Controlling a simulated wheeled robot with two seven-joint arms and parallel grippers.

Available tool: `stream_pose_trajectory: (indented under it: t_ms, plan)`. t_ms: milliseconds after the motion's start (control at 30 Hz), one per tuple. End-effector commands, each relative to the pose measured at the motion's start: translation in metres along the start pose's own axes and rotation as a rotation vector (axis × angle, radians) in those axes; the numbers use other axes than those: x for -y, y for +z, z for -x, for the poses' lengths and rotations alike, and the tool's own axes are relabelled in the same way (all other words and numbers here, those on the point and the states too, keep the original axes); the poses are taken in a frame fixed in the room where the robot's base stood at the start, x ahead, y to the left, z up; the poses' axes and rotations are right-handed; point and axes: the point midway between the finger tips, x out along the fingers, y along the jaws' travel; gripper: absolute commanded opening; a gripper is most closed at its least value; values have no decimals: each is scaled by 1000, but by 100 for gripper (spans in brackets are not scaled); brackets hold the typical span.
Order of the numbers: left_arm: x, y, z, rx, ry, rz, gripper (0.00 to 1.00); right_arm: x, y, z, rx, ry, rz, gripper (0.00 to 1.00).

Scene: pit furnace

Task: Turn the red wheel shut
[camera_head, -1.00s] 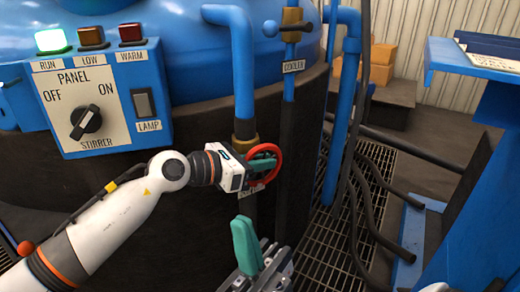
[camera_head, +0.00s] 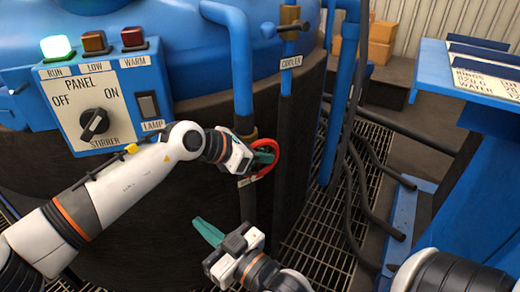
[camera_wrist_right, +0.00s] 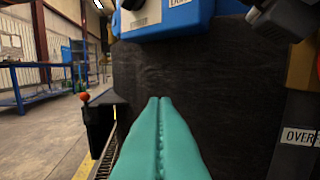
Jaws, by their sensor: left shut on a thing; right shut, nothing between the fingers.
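The red wheel (camera_head: 276,148) is mounted on the blue pipe below a brass fitting, against the dark vessel wall. My left gripper (camera_head: 265,156) is shut on the red wheel; its teal fingers overlap the rim, and hide part of it and the hub. My right gripper (camera_head: 207,230) is lower and to the left of the wheel, apart from it, with its teal fingers shut and empty. In the right wrist view its fingers (camera_wrist_right: 160,105) lie together in front of the dark wall. The red wheel does not show clearly in that view.
The stirrer panel (camera_head: 98,100) has a black knob, a lamp switch and a lit green RUN light. A cooler valve (camera_head: 290,25) sits above the wheel. Dark hoses (camera_head: 350,190) lie over the floor grating at right, near a blue stand (camera_head: 485,180).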

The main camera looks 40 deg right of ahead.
Motion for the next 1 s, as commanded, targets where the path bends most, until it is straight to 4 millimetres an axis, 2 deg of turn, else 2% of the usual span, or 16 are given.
stream_pose_trajectory:
  t_ms: [300,800,833,933,1000]
  plan:
    - [0,-1,0,45,-1,0,0,4,-24,6,-163,-10,3,0]
    - [0,-1,-1,51,-1,0,0,5,-29,7,-189,-12,3,0]
    - [0,-1,-1,51,-1,0,18,5,-29,7,-189,-12,3,0]
    - [0,-1,-1,51,0,0,34,5,-29,7,-189,-12,3,0]
    - [0,0,-1,51,0,0,36,5,-29,7,-189,-12,3,0]
